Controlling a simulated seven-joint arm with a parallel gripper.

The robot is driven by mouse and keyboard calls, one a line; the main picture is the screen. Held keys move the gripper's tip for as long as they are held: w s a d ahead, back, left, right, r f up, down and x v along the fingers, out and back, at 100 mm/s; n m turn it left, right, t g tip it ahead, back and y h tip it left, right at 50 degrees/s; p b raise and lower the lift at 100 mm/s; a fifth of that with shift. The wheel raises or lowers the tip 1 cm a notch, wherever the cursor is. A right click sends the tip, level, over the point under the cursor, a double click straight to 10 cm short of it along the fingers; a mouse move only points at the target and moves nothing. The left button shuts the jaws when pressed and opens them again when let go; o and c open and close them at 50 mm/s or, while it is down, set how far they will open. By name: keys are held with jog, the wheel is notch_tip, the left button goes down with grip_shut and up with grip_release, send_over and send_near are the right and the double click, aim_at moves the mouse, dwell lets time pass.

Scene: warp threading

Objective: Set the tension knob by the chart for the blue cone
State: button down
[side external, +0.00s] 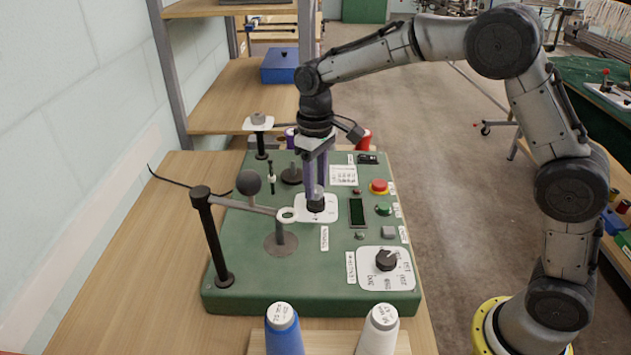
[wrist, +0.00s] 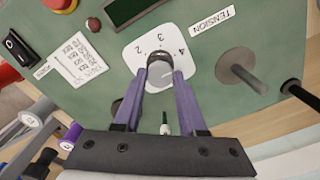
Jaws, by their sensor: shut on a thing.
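The dark tension knob (side external: 316,206) stands on a white dial plate (side external: 330,213) on the green panel. In the wrist view the knob (wrist: 159,66) sits between my purple fingertips, with 2, 3 and 4 readable on the dial plate (wrist: 187,68). My gripper (wrist: 160,76) points down and is shut on the knob; it also shows in the side view (side external: 316,192). I cannot tell the knob's exact setting. A printed chart (side external: 343,175) lies behind the dial; it shows in the wrist view (wrist: 78,60), too small to read. The blue cone (side external: 286,334) stands at the front.
A white cone (side external: 376,335) stands right of the blue one. A second knob (side external: 386,260), a red button (side external: 379,186), a green button (side external: 383,209) and a dark display (side external: 357,210) lie right of the dial. A post with an arm (side external: 212,240) rises at the left.

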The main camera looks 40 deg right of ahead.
aim_at(316, 188)
jog(key=shift+r, duration=0.1)
dwell(0.3)
jog(key=shift+c, duration=2.4)
grip_release()
notch_tip(316, 188, up, 14)
